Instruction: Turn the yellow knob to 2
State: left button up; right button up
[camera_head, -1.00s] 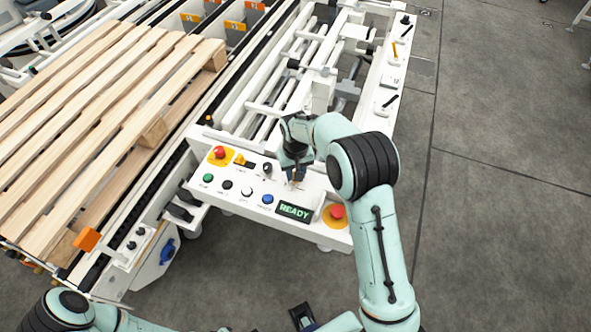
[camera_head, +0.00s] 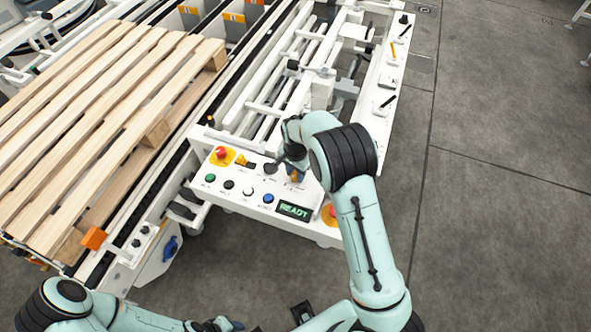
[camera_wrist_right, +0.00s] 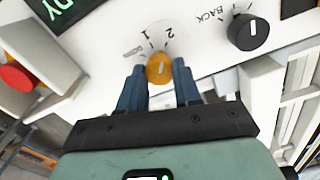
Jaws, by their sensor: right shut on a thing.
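The yellow knob (camera_wrist_right: 160,68) sits on the white control panel, with a pale pointer line on its face and the printed marks 1 and 2 beside it. In the wrist view my right gripper (camera_wrist_right: 160,75) has its two blue fingers on either side of the knob, shut on it. In the head view my right gripper (camera_head: 294,172) reaches down to the panel, and the knob (camera_head: 294,177) is partly hidden there. My left gripper (camera_head: 222,325) is at the bottom edge, partly cut off, its opening unclear.
A black knob (camera_wrist_right: 249,31) marked BACK is beside the yellow one. The panel also has a READY display (camera_head: 293,209), several coloured buttons and a red emergency button (camera_head: 221,152). A wooden pallet (camera_head: 90,120) lies at the left. Open floor is at the right.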

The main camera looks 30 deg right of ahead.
pick_arm(q)
jog(key=shift+w+r, duration=0.3)
jog(key=shift+r, duration=0.1)
pick_arm(e)
jog(key=shift+r+m, duration=0.1)
jog(key=shift+m, duration=0.8)
pick_arm(q)
jog(key=shift+p, duration=0.3)
pick_arm(e)
jog(key=o, duration=1)
jog(key=shift+o, duration=0.2)
pick_arm(q)
jog(key=shift+w+r+p, duration=0.55)
jog(key=shift+r, duration=0.25)
pick_arm(e)
notch_tip(320, 180, up, 13)
jog(key=shift+r, duration=0.15)
